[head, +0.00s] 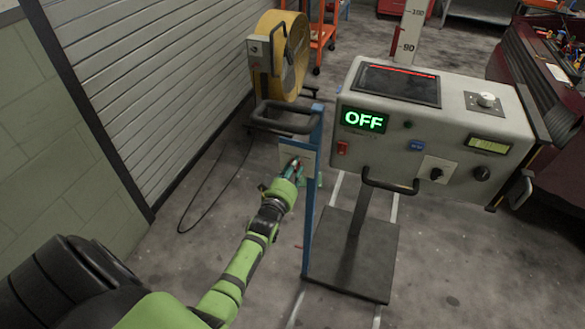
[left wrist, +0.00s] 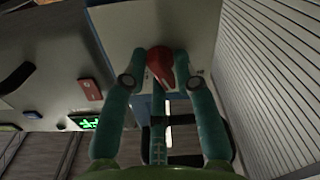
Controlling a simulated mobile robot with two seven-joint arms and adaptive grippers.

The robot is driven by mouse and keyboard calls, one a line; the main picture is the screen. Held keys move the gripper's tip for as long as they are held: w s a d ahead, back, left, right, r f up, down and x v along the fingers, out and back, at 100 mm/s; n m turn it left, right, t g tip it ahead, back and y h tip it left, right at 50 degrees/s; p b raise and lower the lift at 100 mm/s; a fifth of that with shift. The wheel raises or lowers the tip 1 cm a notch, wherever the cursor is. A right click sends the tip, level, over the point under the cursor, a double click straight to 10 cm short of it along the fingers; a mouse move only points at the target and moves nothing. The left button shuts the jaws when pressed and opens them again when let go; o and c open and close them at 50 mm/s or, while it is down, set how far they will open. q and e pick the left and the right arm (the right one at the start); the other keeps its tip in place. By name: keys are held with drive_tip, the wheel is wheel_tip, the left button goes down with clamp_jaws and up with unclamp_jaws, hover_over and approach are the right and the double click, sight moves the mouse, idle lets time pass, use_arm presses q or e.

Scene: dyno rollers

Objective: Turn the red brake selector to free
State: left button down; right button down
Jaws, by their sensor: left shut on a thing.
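The red brake selector (left wrist: 160,62) is a small red knob on a pale panel (left wrist: 118,42). In the left wrist view it sits between the two teal fingers of my left gripper (left wrist: 167,68), which is shut on it. In the head view my left gripper (head: 294,170) reaches the pale panel (head: 309,154) on the blue post (head: 309,215). There the fingers mostly hide the selector. Its labels cannot be read, so I cannot tell its setting. My right gripper is in neither view.
A grey console (head: 350,92) with a green OFF display (head: 365,120) stands right of the post. A yellow reel (head: 290,55) stands behind. A shuttered wall (head: 150,80) runs along the left. A cable (head: 207,195) lies on the floor.

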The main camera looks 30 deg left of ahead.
use_arm(q)
drive_tip(key=m, duration=0.4)
drive_tip(key=m+b, duration=0.1)
drive_tip(key=m, duration=0.7)
drive_tip(key=shift+d+f+b, duration=0.25)
drive_tip(key=shift+d+b, duration=0.05)
drive_tip(key=shift+m, duration=0.6)
drive_tip(key=shift+f, duration=0.15)
drive_tip(key=c, duration=1.1)
unclamp_jaws()
drive_tip(key=shift+c, duration=0.2)
drive_tip(key=shift+a, duration=0.1)
